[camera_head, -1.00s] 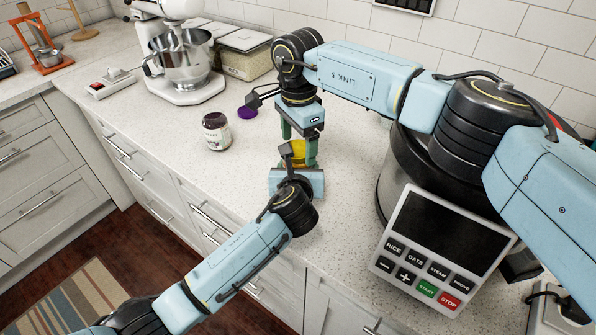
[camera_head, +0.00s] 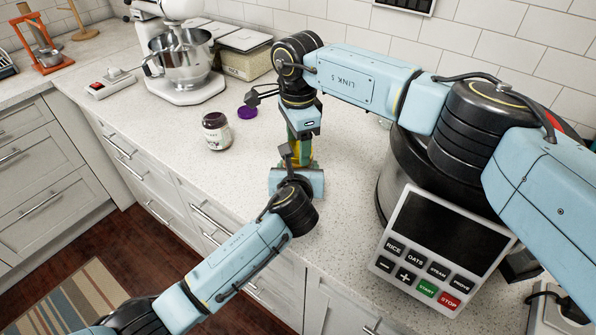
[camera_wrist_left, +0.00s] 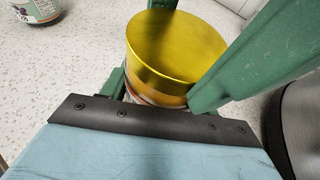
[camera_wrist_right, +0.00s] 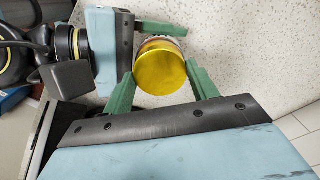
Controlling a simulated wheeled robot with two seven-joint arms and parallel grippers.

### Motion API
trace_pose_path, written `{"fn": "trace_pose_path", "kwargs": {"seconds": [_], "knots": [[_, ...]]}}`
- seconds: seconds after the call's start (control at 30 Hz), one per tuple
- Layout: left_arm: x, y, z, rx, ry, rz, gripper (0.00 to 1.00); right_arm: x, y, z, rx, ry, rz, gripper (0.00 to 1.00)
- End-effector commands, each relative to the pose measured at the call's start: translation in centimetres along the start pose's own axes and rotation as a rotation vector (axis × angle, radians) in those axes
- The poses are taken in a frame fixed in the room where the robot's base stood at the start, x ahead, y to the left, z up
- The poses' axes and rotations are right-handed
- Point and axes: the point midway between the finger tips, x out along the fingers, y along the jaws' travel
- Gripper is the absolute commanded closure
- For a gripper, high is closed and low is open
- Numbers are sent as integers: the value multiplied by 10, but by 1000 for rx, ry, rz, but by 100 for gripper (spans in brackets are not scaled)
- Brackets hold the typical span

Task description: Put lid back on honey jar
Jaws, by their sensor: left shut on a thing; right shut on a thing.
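The honey jar (camera_wrist_left: 140,97) is largely hidden below its gold lid (camera_wrist_left: 178,48); only a strip of its side shows in the left wrist view. The lid sits on the jar's top, looking level; whether it is fully seated I cannot tell. My left gripper (camera_head: 299,172) is shut on the jar from the front, low down near the counter. My right gripper (camera_head: 301,148) comes from above and is shut on the lid. In the right wrist view the lid (camera_wrist_right: 161,68) lies between its green fingers.
The big cooker (camera_head: 440,240) stands close on the right. A stand mixer (camera_head: 180,60) is at the back left. Counter between is clear.

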Motion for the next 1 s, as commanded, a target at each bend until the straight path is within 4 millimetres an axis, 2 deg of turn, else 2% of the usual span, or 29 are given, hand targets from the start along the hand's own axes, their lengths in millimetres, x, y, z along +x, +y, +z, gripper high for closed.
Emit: {"fn": "trace_pose_path", "kwargs": {"seconds": [0.1,0.3,0.43,0.47,0.63,1.0], "knots": [[0,0,-1,1,2,0,100,0,0,0,218,-1,-2,69],[0,0,-1,1,2,0,100,0,0,0,532,-2,-1,69],[0,0,-1,1,2,0,100,0,0,0,518,-2,-1,69],[0,0,-1,1,2,0,100,0,0,0,518,-2,-1,41],[0,0,-1,0,3,0,100,0,0,1,516,-2,0,19],[1,2,-1,-1,4,3,100,1,2,4,508,-3,8,17]]}}
